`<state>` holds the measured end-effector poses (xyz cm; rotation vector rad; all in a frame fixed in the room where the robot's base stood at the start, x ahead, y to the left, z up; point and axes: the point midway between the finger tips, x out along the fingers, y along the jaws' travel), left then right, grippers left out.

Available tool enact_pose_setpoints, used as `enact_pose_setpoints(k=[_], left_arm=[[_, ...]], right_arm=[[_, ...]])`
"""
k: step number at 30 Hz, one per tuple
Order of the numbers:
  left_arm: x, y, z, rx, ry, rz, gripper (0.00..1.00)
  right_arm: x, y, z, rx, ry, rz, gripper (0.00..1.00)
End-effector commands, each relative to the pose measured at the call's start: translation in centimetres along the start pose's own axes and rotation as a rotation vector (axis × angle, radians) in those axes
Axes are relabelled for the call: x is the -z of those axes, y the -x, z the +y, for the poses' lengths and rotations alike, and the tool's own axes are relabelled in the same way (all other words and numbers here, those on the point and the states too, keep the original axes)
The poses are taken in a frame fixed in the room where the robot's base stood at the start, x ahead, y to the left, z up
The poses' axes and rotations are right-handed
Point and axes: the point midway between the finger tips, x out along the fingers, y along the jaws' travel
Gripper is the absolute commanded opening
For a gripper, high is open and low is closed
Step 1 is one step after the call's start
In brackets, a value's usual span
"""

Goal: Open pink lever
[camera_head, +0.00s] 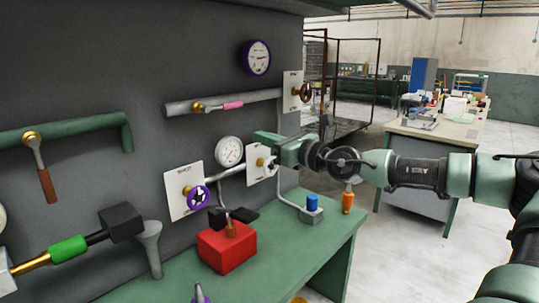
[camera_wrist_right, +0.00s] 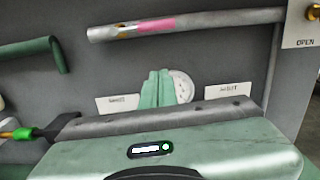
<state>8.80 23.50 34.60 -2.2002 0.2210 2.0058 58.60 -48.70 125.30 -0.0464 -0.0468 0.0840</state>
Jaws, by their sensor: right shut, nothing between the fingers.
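The pink lever (camera_head: 232,105) sits on a brass valve (camera_head: 198,107) on the upper grey pipe (camera_head: 262,97). Its handle lies along the pipe, pointing right. In the right wrist view the pink lever (camera_wrist_right: 156,25) shows above the fingers, on the grey pipe (camera_wrist_right: 215,22). My right gripper (camera_head: 262,137) is below and right of the lever, in front of the wall, apart from the lever. Its green fingers (camera_wrist_right: 157,88) are together, with nothing between them. My left gripper is not in view.
A round gauge (camera_head: 230,151) and a white plate with a purple knob (camera_head: 198,197) are on the wall below. A green pipe with a brown lever (camera_head: 46,186) is at left. A red box (camera_head: 227,246) and a blue button (camera_head: 312,202) stand on the green bench (camera_head: 290,248).

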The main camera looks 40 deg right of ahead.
Motion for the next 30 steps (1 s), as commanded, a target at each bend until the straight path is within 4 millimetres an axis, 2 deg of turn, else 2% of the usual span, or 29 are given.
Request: enact_pose_setpoints(k=[10,30], left_arm=[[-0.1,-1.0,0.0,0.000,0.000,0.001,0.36],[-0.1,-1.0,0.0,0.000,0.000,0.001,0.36]], right_arm=[[-0.2,1.7,0.0,0.001,0.000,-0.003,0.00],[-0.1,1.8,-0.1,0.001,-0.001,-0.001,0.00]])
